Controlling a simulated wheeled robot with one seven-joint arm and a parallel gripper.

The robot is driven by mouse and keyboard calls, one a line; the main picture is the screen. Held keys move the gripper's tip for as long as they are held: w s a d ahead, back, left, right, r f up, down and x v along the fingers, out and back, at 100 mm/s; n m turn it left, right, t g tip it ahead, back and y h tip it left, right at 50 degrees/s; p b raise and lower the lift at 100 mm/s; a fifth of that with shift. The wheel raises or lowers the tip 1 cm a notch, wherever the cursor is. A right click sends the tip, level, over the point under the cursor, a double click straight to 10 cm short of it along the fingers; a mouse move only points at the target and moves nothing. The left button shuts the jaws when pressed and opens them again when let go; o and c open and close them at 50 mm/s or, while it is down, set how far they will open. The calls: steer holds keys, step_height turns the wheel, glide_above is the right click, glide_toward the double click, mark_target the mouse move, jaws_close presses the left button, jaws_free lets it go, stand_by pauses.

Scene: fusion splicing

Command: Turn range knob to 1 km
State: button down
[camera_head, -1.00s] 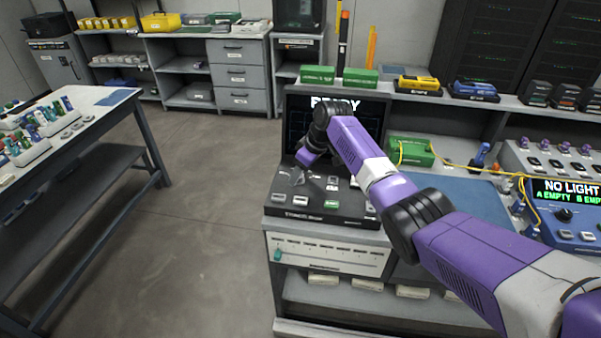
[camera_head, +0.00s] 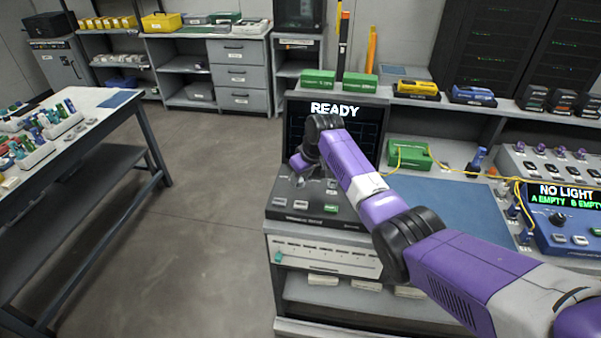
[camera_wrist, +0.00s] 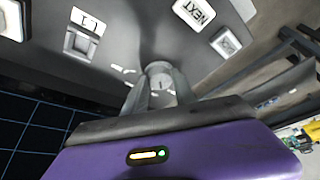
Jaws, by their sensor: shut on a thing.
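The bench instrument (camera_head: 345,213) has a dark screen reading READY and a sloped panel of buttons. My gripper (camera_head: 299,182) is down at the left part of this panel. In the wrist view my gripper (camera_wrist: 161,88) has its two fingers on either side of a small round grey knob (camera_wrist: 160,69) and is shut on it. The knob has a short mark on its face. White labels sit beside the knob, too small and blurred to read, so its setting cannot be told. In the head view the knob is not clearly visible.
Buttons lie near the knob, one marked NEXT (camera_wrist: 194,13). A green box (camera_head: 409,153) and a blue mat (camera_head: 445,200) are right of the instrument. A blue meter (camera_head: 570,225) reads NO LIGHT. The floor (camera_head: 210,210) at left is clear.

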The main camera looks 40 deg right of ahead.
steer(key=m, duration=0.2)
steer(key=m+h+p, duration=0.1)
steer(key=m+h, duration=0.1)
steer(key=m, duration=0.1)
steer(key=shift+w+a+m+g, duration=0.1)
steer(key=shift+a+m+g, duration=0.2)
steer(key=shift+a+g, duration=0.1)
steer(key=m+h, duration=0.1)
steer(key=m, duration=0.2)
steer(key=shift+w+f+g+b, duration=0.1)
steer(key=shift+f+g+b, duration=0.05)
steer(key=shift+g+b, duration=0.25)
steer(key=shift+m+g+h+b, duration=0.45)
steer(key=shift+m+b, duration=0.6)
steer(key=shift+m, duration=0.85)
steer(key=c, duration=1)
jaws_free()
